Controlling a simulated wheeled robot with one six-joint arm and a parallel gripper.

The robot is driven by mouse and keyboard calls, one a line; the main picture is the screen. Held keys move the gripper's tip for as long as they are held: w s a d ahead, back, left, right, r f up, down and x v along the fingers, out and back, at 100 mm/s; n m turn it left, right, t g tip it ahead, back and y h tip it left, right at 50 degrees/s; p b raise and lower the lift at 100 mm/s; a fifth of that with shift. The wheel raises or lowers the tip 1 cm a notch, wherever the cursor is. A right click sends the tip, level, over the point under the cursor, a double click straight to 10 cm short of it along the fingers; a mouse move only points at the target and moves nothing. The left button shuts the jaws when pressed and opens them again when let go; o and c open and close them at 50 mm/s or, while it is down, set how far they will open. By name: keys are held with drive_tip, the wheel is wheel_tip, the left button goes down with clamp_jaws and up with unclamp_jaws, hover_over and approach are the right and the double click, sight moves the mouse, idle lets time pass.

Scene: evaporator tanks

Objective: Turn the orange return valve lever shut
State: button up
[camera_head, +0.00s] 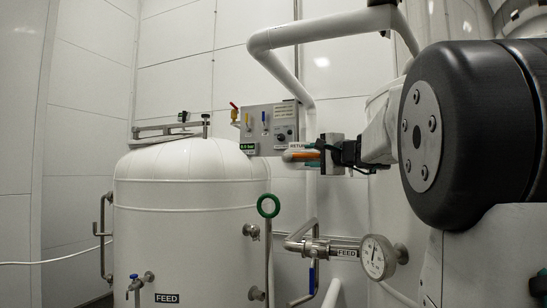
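The orange return valve lever (305,155) lies about level in the camera_head view, under a small label reading RETURN (298,146). It sits on a short pipe fitting just left of my gripper. My gripper (324,152) comes in from the right, its fingertips at the right end of the lever. The fingertips are small and partly overlap the lever. I cannot tell whether they touch it or close on it. The arm's wrist fills the right of the view and hides what is behind it.
A white tank labelled FEED (190,215) stands at the left. A control panel (268,125) with small levers is behind it. A white pipe (325,28) bends above the gripper.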

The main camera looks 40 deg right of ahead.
drive_tip(key=shift+w, duration=1.3)
clamp_jaws()
drive_tip(key=shift+d, duration=0.1)
